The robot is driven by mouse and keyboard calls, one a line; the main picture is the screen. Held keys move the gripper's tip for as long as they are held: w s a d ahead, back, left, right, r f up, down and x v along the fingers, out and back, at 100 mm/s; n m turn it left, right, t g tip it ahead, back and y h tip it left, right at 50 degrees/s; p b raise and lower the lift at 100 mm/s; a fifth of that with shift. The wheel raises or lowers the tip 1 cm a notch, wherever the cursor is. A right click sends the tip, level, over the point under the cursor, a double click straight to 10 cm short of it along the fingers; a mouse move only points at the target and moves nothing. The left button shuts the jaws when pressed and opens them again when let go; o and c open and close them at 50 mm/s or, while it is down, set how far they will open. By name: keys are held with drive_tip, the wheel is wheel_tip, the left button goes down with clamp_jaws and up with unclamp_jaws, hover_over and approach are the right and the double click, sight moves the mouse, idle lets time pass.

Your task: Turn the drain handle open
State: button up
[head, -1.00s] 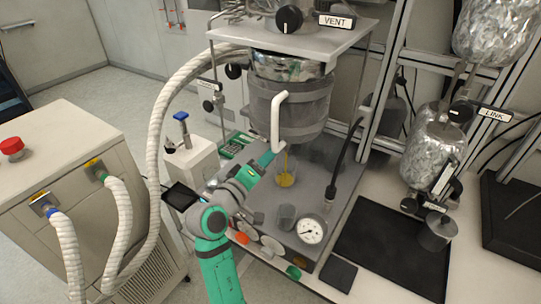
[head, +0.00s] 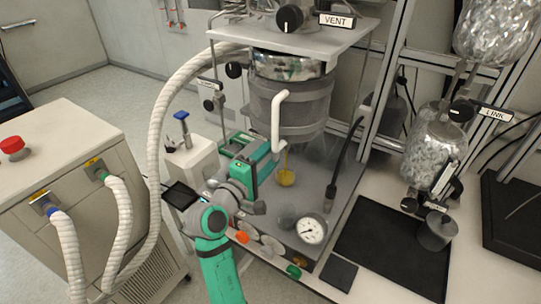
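My gripper (head: 262,160) is a teal block on my grey and teal arm, just below the reactor vessel (head: 290,108) and left of the yellow stream. Its fingertips are hidden, so I cannot see whether it is open or holds anything. A white bent handle (head: 277,120) hangs down the vessel's front, just above my gripper. No handle labelled drain can be made out; the vessel's underside is partly hidden behind my gripper. A thin yellow stream runs down from beneath the vessel into a small beaker with yellow liquid (head: 286,178) on the grey base plate.
A pressure gauge (head: 311,231) and a black hose (head: 339,165) stand to the right on the base plate. A thick white hose (head: 158,150) loops at the left. A black mat (head: 385,262) lies at the right. A VENT knob (head: 289,18) is above.

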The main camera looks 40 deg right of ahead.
idle(0.3)
drive_tip(key=o, duration=1)
drive_tip(key=shift+o, duration=0.2)
